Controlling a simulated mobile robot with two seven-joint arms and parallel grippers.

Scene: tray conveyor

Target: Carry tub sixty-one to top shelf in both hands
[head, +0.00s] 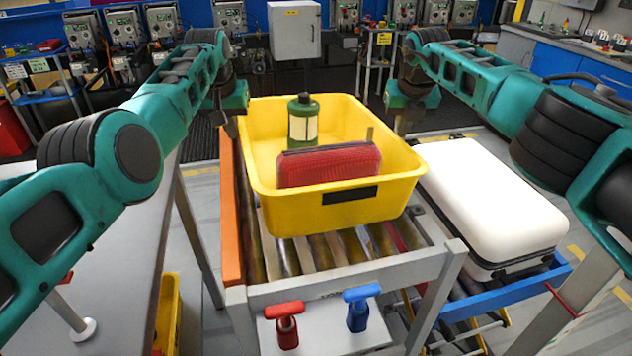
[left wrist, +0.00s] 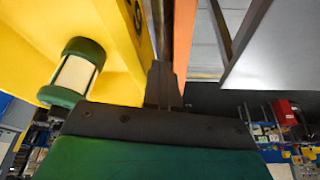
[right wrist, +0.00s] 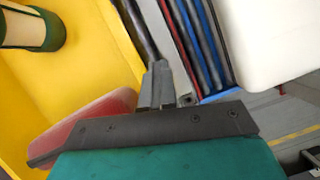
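The yellow tub (head: 400,190) sits upright on the roller conveyor. It holds a green bottle with a pale label (head: 303,122) and a red case (head: 330,165). A dark plate on its front is unreadable; part of a number shows on its side in the left wrist view (left wrist: 137,15). My left gripper (head: 232,126) is at the tub's left side, its fingers close together just outside the wall in the left wrist view (left wrist: 165,85). My right gripper (head: 402,124) is at the right side, fingers close together by the rim in the right wrist view (right wrist: 157,85). I see no clear grip on the rim.
An orange rail (head: 231,210) runs along the conveyor's left side. A white case (head: 490,200) lies on a blue-framed stand at the right. Red (head: 285,322) and blue (head: 359,308) handles stand at the front. A grey table (head: 110,260) is at the left. No top shelf is clearly identifiable.

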